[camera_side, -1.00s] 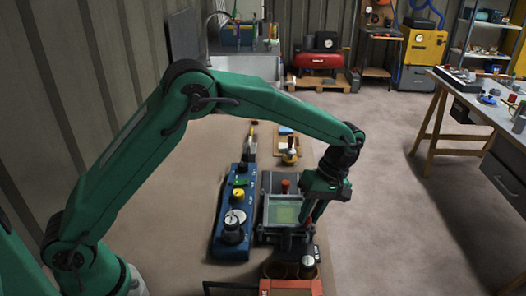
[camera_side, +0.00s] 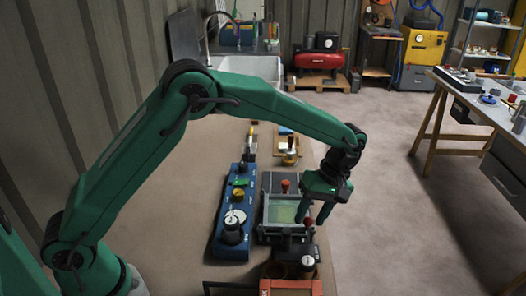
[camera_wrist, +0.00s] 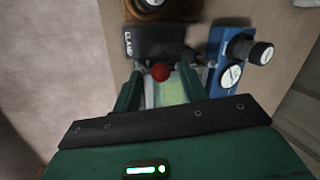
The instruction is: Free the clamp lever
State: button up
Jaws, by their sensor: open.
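The clamp lever's red ball knob (camera_side: 308,223) stands at the front right of the grey frame with the pale green plate. In the wrist view the red knob (camera_wrist: 160,72) lies between my fingertips, in front of the black block marked CLAMP (camera_wrist: 150,45). My gripper (camera_side: 313,217) points down over the knob, with its two fingers apart. In the wrist view my gripper (camera_wrist: 162,68) has a finger on each side of the knob, with gaps showing. The lever's shaft and the height of the fingers along it are hard to make out.
A blue control box (camera_side: 233,220) with knobs stands close to the left of the frame (camera_side: 268,237). An orange-red box (camera_side: 291,288) is in front. A second red knob (camera_side: 285,185) stands behind the green plate. The floor at right (camera_side: 400,230) is clear.

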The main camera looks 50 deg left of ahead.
jog(key=shift+r, duration=0.1)
jog(key=v, duration=0.7)
jog(key=shift+r, duration=0.25)
jog(key=shift+w+d, duration=0.1)
jog(key=shift+d, duration=0.25)
jog(key=shift+a+x, duration=0.1)
jog(key=shift+x, duration=1.9)
jog(key=shift+a+x, duration=0.15)
jog(key=shift+x, duration=1.8)
jog(key=shift+c, duration=0.4)
